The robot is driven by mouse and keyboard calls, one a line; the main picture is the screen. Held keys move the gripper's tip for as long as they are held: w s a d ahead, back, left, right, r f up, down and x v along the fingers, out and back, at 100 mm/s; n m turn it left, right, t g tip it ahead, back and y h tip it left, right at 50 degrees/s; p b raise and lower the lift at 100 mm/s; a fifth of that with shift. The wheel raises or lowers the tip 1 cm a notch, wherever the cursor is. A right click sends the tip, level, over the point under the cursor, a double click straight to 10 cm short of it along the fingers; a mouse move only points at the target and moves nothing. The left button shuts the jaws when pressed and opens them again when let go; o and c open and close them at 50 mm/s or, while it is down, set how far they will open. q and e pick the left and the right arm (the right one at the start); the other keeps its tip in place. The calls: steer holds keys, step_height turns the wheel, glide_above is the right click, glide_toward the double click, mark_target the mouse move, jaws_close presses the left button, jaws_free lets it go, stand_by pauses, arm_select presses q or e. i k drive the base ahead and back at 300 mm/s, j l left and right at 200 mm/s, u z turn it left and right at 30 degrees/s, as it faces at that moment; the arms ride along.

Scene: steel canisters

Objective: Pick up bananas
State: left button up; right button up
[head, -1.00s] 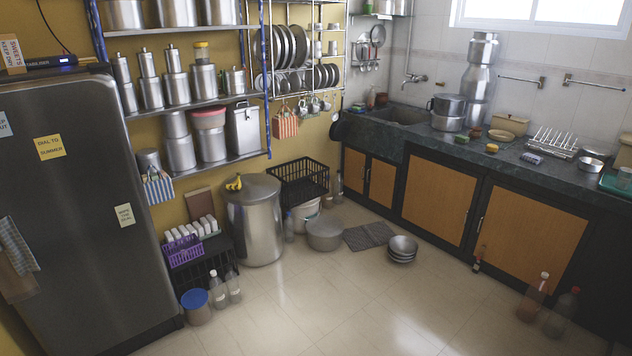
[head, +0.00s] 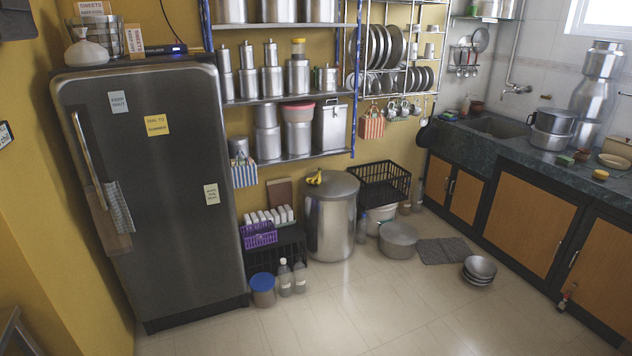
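A small bunch of yellow bananas (head: 315,178) lies on the lid of a tall steel canister (head: 331,218) that stands on the floor against the yellow wall, below the shelves. The bananas sit near the left side of the lid. Neither of my grippers shows in the head view, so I cannot see whether they are open or shut.
A dark fridge (head: 158,190) stands left of the canister. A black rack with a purple basket (head: 258,235), bottles (head: 285,279) and a blue-lidded tub (head: 263,290) are beside it. A steel pot (head: 398,240) and stacked bowls (head: 480,270) are on the right. The tiled floor (head: 390,315) in front is open.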

mark_target(316, 178)
steer(key=i+z, duration=0.25)
steer(key=i, duration=0.8)
